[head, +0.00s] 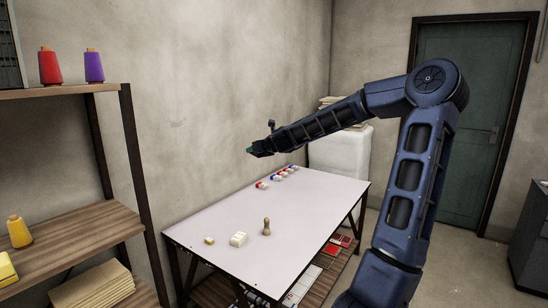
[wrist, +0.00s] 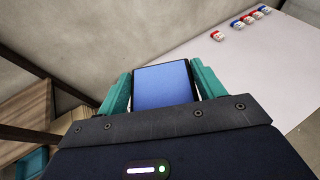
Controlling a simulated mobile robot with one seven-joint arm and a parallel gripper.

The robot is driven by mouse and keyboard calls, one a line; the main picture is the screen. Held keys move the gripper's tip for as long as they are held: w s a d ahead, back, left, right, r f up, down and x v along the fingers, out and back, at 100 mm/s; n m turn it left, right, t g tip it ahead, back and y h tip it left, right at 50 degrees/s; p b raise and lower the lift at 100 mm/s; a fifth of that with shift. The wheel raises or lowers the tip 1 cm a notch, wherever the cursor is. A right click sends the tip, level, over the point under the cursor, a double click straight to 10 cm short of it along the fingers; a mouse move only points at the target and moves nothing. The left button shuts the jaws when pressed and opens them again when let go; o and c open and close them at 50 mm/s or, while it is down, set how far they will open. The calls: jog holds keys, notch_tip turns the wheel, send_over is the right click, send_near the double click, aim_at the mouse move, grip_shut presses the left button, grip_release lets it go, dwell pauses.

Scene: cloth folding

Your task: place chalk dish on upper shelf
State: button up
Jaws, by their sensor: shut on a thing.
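My gripper (head: 250,151) is raised above the far left part of the white table, pointing left. In the wrist view its teal fingers stand on both sides of a blue, square-faced thing with a dark rim, which I take to be the chalk dish (wrist: 163,86). The fingers are shut on it, and it is clear of the table. In the head view the dish is too small to make out. The upper shelf (head: 58,93) is at the left and carries a red spool (head: 50,66) and a purple spool (head: 94,66).
The white table (head: 205,228) bears a wooden stamp-like piece (head: 267,227), a cream block (head: 238,239) and several small coloured pieces at the back. A dark post (head: 143,190) fronts the shelves.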

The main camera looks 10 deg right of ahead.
jog(key=w+a+r+n+g+y, duration=0.2)
jog(key=w+a+r+n+y, duration=0.1)
jog(key=a, duration=0.7)
jog(key=w+a+r+n+g+y, duration=0.2)
jog(key=a, duration=0.8)
jog(key=n+g+y, duration=0.3)
jog(key=n+g, duration=1)
jog(key=g, duration=0.1)
send_over(85, 220)
notch_tip(85, 220, down, 15)
jog(key=shift+s+d+f, duration=0.1)
jog(key=shift+f, duration=2)
jog(key=shift+s+d+f, duration=0.1)
jog(key=shift+f, duration=1.95)
jog(key=shift+f, duration=0.55)
jog(key=o, duration=1.3)
jog(key=shift+f, duration=0.1)
